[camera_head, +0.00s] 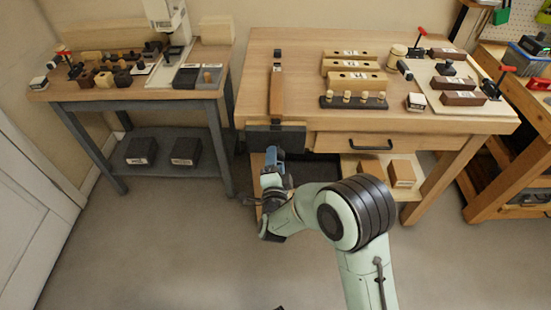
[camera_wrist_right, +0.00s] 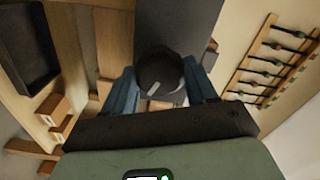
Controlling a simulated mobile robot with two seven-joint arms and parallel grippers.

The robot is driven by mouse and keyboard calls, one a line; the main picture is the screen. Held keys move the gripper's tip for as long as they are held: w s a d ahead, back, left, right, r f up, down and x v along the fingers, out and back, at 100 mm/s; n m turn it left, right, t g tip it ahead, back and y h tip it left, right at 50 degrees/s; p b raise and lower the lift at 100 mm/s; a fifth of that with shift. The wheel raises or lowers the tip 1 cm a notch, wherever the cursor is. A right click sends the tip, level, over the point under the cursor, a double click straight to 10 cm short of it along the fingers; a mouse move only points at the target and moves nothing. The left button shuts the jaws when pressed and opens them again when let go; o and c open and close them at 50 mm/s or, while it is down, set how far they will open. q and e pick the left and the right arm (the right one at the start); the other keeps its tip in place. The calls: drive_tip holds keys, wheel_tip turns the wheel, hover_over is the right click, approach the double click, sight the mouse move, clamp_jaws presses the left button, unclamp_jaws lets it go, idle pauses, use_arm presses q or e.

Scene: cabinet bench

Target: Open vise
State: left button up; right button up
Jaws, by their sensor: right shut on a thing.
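The vise (camera_head: 275,137) is a dark block on the front left edge of the wooden workbench. A reddish-brown wooden bar lies on the bench top behind it. My right gripper (camera_head: 271,157) is just in front of and below the vise jaw. In the wrist view, its two blue fingers (camera_wrist_right: 161,92) lie on either side of a dark round vise handle (camera_wrist_right: 160,70), and are shut on it. The dark vise block (camera_wrist_right: 178,28) extends beyond the handle. The gap between the vise jaws is hard to tell. My left gripper is not in view.
The workbench (camera_head: 300,60) holds wooden blocks, a peg rack (camera_head: 353,102) and red-handled clamps. A drawer with a black handle (camera_head: 371,146) is right of the vise. Boxes (camera_head: 401,173) sit on the lower shelf. A grey side table (camera_head: 140,93) stands left; the floor in front is open.

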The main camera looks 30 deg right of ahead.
drive_tip(key=n+p, duration=0.1)
drive_tip(key=n, duration=0.2)
idle(0.4)
drive_tip(key=shift+s+n+p, duration=0.1)
drive_tip(key=shift+n+p, duration=0.8)
drive_tip(key=shift+n, duration=0.9)
drive_tip(key=shift+a+n+p, duration=0.1)
drive_tip(key=shift+n+p, duration=0.65)
drive_tip(key=shift+n, duration=0.85)
